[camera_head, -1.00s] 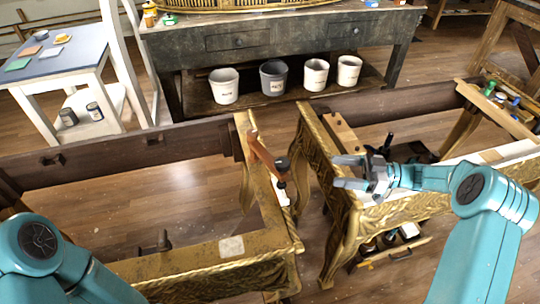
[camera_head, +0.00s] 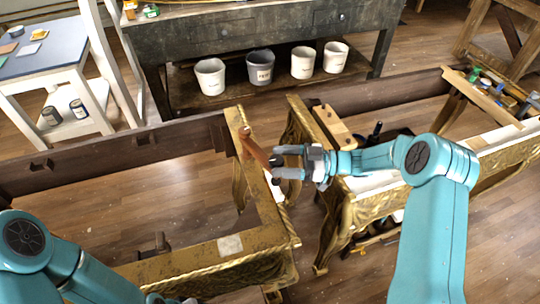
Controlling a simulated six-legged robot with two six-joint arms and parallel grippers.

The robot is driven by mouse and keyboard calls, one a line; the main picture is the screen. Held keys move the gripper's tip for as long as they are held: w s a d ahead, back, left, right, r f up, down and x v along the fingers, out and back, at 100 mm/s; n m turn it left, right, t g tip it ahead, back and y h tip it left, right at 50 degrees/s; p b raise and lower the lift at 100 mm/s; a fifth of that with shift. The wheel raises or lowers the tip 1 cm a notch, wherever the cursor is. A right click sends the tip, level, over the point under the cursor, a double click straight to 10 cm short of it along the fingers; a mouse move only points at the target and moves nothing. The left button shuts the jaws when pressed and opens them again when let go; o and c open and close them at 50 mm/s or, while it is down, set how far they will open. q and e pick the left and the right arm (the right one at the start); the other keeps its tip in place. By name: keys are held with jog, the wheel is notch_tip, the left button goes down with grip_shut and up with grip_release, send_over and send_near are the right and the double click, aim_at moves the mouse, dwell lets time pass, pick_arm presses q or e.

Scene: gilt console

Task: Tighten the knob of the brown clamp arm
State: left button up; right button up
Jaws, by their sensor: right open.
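The brown clamp arm (camera_head: 254,148) is a reddish-brown bar on the inner gilt rail of the left console frame, slanting down to the right. Its dark knob (camera_head: 276,160) is at the bar's right end, partly hidden by my right gripper. My right gripper (camera_head: 279,163) comes in from the right and is open, with its two grey fingers at the knob, one on its far side and one on its near side. I cannot tell whether they touch it. My left arm enters at the bottom left; only a sliver of its gripper end (camera_head: 172,299) shows at the bottom edge.
The left gilt console frame (camera_head: 200,258) is open in the middle, with floor showing. A second gilt frame (camera_head: 340,215) stands to the right under my right arm, with a wooden block (camera_head: 333,125) on it.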

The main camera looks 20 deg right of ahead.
aim_at(273, 156)
jog(key=x, duration=0.3)
jog(key=shift+s+r, duration=0.1)
jog(key=shift+a, duration=0.25)
jog(key=c, duration=1)
jog(key=shift+m+t, duration=0.3)
jog(key=shift+t, duration=0.2)
jog(key=m+t, duration=0.1)
jog(key=t+h+b, duration=0.1)
jog(key=m+t+h, duration=0.1)
jog(key=shift+w+d+f+m+b, duration=0.1)
jog(key=shift+w+f+m+b, duration=0.15)
jog(key=shift+m+b, duration=0.1)
jog(key=m+t+h+b, duration=0.1)
jog(key=t+h+b, duration=0.1)
jog(key=m+t+h+b, duration=0.3)
jog(key=h+b, duration=0.1)
jog(key=b, duration=0.1)
jog(key=shift+w+d+m+t, duration=0.2)
jog(key=shift+w+m+t, duration=0.05)
jog(key=shift+m+t, duration=0.15)
jog(key=shift+w+d+r+m+t+h+b, duration=0.1)
jog(key=shift+d+r+m+t+h+b, duration=0.2)
jog(key=shift+m+h+b, duration=0.35)
jog(key=shift+a, duration=0.1)
